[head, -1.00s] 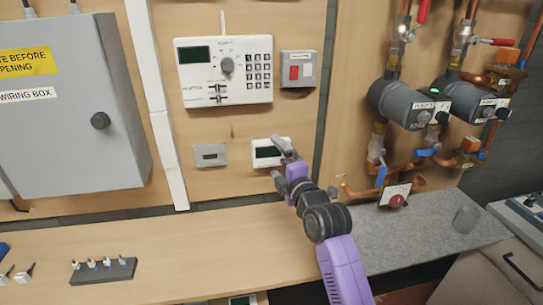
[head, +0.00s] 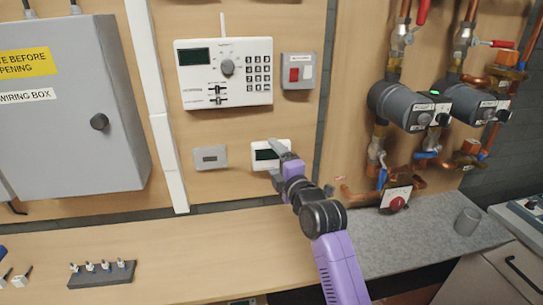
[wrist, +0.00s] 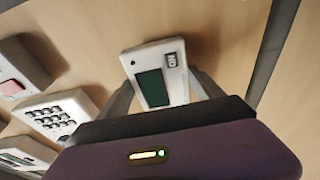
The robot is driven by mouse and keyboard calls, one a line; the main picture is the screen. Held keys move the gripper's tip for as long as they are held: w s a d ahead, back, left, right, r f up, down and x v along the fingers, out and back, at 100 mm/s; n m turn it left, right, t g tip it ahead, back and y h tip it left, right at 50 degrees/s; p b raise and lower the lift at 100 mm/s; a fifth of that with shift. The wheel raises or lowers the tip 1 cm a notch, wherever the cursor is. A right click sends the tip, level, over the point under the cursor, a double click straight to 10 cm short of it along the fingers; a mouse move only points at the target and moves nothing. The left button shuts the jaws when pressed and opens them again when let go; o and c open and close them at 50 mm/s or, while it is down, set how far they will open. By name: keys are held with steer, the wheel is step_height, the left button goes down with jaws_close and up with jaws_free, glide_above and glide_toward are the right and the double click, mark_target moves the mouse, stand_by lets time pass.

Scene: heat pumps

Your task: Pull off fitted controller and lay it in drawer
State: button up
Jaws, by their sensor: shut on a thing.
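The fitted controller is a small white box (head: 257,157) with a dark screen, at the wall panel below the keypad unit. In the wrist view the controller (wrist: 178,72) shows its green-dark screen and a small label. My gripper (wrist: 163,92) is shut on it, one finger along each side. In the head view my gripper (head: 277,158) covers the controller's right part. I cannot tell whether the controller still touches the wall.
A keypad unit (head: 226,72), a red-switch box (head: 298,71) and a small grey plate (head: 210,157) are on the panel nearby. Pumps and pipes (head: 402,103) stand to the right. The counter (head: 190,240) is mostly clear, with a small rack (head: 102,274) at left.

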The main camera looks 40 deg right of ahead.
steer(key=a+p+v, duration=0.1)
steer(key=v, duration=0.6)
steer(key=shift+w+p, duration=0.25)
steer(key=shift+p, duration=0.05)
stand_by(0.7)
steer(key=shift+a, duration=0.1)
stand_by(0.4)
